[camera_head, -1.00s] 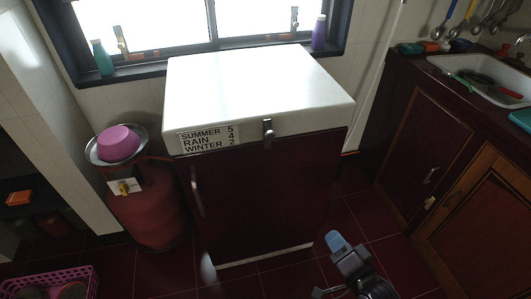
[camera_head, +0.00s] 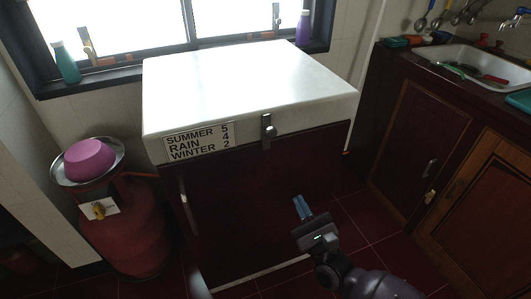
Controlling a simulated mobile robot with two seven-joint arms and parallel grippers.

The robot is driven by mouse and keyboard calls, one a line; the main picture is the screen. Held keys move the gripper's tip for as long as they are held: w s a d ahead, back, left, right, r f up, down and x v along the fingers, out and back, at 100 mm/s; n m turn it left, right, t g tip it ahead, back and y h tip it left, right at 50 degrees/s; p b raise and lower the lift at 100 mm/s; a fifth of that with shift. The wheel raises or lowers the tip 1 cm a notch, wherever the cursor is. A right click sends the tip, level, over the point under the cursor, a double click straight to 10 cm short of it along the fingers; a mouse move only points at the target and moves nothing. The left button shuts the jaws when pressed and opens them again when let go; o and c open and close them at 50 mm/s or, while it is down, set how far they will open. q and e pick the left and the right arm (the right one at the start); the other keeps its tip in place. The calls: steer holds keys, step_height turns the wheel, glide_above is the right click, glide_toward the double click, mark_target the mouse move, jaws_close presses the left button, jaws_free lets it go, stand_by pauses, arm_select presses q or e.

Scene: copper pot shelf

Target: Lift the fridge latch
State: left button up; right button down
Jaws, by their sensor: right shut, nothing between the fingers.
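The fridge (camera_head: 250,90) has a white top and a dark red front, and stands in the middle of the view. Its metal latch (camera_head: 267,132) sits at the front edge of the white top, right of the SUMMER, RAIN, WINTER label (camera_head: 198,142). My right gripper (camera_head: 302,207) is shut and empty, with its blue fingertips pointing up and slightly left. It shows in front of the fridge's dark front, below and right of the latch, and apart from it. My left gripper is not clearly visible; only a pale blurred shape shows at the bottom edge.
A red gas cylinder (camera_head: 137,230) with a metal dish and a pink bowl (camera_head: 89,158) stands left of the fridge. Dark cabinets with a sink (camera_head: 450,52) are at the right. Red tiled floor (camera_head: 365,225) lies free between fridge and cabinets.

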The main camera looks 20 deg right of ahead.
arm_select(q)
steer(key=shift+s+a+f+b, duration=0.25)
steer(key=shift+a+f+b, duration=0.05)
steer(key=shift+a+b, duration=0.05)
arm_select(e)
steer(key=m, duration=0.1)
steer(key=w+m, duration=0.1)
steer(key=m+t, duration=0.1)
steer(key=shift+w+a+h, duration=0.2)
steer(key=shift+a+h, duration=0.05)
steer(key=shift+h, duration=0.05)
arm_select(q)
steer(key=shift+s+a+p, duration=0.15)
steer(key=shift+s+p, duration=0.15)
steer(key=shift+p, duration=0.45)
arm_select(e)
steer(key=s+r+x, duration=0.1)
steer(key=r+x, duration=0.1)
steer(key=x, duration=1)
steer(key=shift+r, duration=0.35)
steer(key=shift+a, duration=0.15)
